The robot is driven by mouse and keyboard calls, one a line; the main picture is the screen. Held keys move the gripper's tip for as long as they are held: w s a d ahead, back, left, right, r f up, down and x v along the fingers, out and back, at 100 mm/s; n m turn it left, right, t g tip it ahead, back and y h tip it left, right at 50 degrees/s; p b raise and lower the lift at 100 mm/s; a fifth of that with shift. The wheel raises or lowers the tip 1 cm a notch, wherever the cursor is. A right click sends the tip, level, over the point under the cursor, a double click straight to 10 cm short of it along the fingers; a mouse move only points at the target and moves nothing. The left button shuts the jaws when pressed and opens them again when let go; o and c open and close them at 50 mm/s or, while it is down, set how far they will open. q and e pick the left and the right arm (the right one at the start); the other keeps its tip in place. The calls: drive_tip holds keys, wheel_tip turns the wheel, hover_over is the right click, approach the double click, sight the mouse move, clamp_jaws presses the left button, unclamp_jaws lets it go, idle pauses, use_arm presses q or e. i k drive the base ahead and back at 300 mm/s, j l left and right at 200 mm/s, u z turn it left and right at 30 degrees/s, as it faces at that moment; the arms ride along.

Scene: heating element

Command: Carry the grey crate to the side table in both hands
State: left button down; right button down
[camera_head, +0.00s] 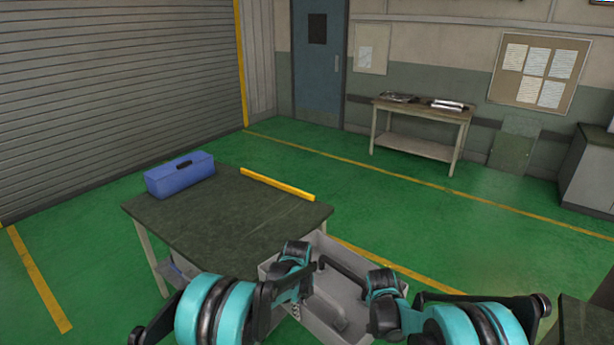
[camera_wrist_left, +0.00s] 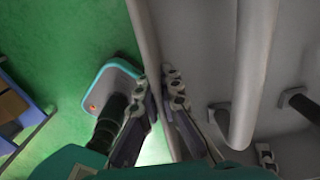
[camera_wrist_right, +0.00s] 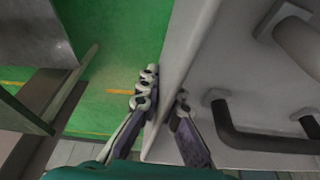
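The grey crate (camera_head: 345,333) is in front of me at the bottom of the head view, open at the top, partly hidden by my arms. A dark bar and a grey rounded part show inside it. In the left wrist view, my left gripper (camera_wrist_left: 160,82) has its fingers on both sides of one crate wall, closed on it. In the right wrist view, my right gripper (camera_wrist_right: 166,92) straddles another stretch of wall, fingers closed against it. Two tables are in view: a dark-topped one (camera_head: 240,215) near the crate and a wooden one (camera_head: 425,110) by the back wall.
A blue toolbox (camera_head: 180,174) and a yellow bar (camera_head: 277,184) are on the near table. Green floor (camera_head: 440,220) lies open between it and the back table. A grey cabinet (camera_head: 588,175) stands at the right. A dark surface (camera_head: 588,322) is at the lower right.

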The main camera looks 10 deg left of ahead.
sight(243, 209)
drive_tip(key=i+j, duration=0.25)
drive_tip(key=j, duration=0.2)
drive_tip(key=i+j+z, duration=0.1)
drive_tip(key=j, duration=0.3)
drive_tip(key=i+j, duration=0.3)
drive_tip(key=j, duration=0.15)
drive_tip(key=i+j+z, duration=0.1)
drive_tip(key=i+j, duration=0.15)
drive_tip(key=j, duration=0.2)
drive_tip(key=i+j+z, duration=0.1)
drive_tip(key=j, duration=0.4)
drive_tip(key=i+j, duration=0.25)
drive_tip(key=j, duration=0.2)
drive_tip(key=i+j+z, duration=0.1)
drive_tip(key=j, duration=0.4)
drive_tip(key=i+j, duration=0.25)
drive_tip(key=j, duration=0.25)
